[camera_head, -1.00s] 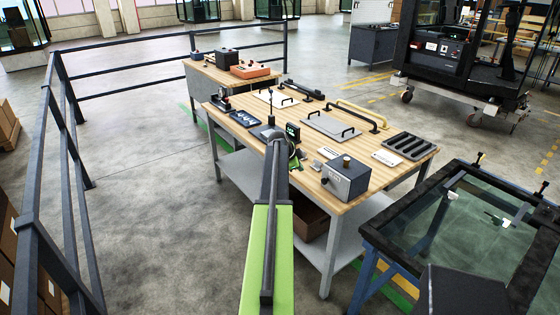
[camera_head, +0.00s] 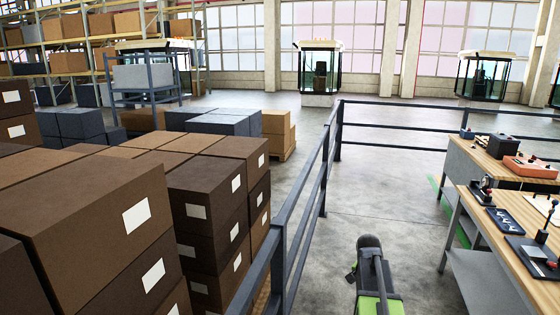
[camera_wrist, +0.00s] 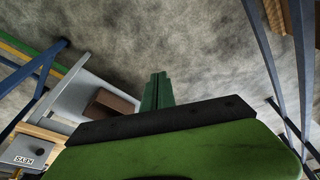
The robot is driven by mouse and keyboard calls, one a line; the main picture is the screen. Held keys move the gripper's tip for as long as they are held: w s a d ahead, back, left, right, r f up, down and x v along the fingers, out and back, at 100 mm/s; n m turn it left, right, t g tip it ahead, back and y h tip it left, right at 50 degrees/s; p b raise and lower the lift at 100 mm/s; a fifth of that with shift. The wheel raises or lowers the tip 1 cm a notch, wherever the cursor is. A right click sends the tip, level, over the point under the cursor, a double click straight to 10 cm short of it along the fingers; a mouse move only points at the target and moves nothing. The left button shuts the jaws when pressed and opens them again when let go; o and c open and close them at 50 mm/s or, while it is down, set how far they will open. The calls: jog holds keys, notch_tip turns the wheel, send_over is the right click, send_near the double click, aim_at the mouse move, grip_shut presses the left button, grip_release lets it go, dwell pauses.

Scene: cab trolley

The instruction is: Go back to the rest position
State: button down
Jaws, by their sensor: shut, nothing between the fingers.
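My gripper (camera_wrist: 158,92) shows in the wrist view as two dark green fingers pressed together, with nothing between them. It is over bare concrete floor, apart from any object. In the head view my arm (camera_head: 372,285) is short and folded at the bottom, right of centre, between the railing and the workbench; the gripper's fingers cannot be made out there. The wooden workbench (camera_head: 535,235) stands to the right of my arm, clear of it.
A dark railing (camera_head: 323,175) runs close on the left of my arm. Stacked brown boxes (camera_head: 205,180) stand beyond it. In the wrist view a grey shelf (camera_wrist: 85,88) with a brown box (camera_wrist: 112,104) lies left of the gripper. Open floor (camera_head: 385,190) lies ahead.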

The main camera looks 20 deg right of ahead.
jog(key=s+a+n+y, duration=0.1)
jog(key=a+n, duration=0.5)
jog(key=a, duration=1.1)
jog(key=s+a+n+g+y, duration=0.1)
jog(key=s+a+n, duration=0.3)
jog(key=a, duration=1.4)
jog(key=n, duration=0.2)
jog(key=shift+a+f+n+y, duration=0.2)
jog(key=shift+f+n+y, duration=0.2)
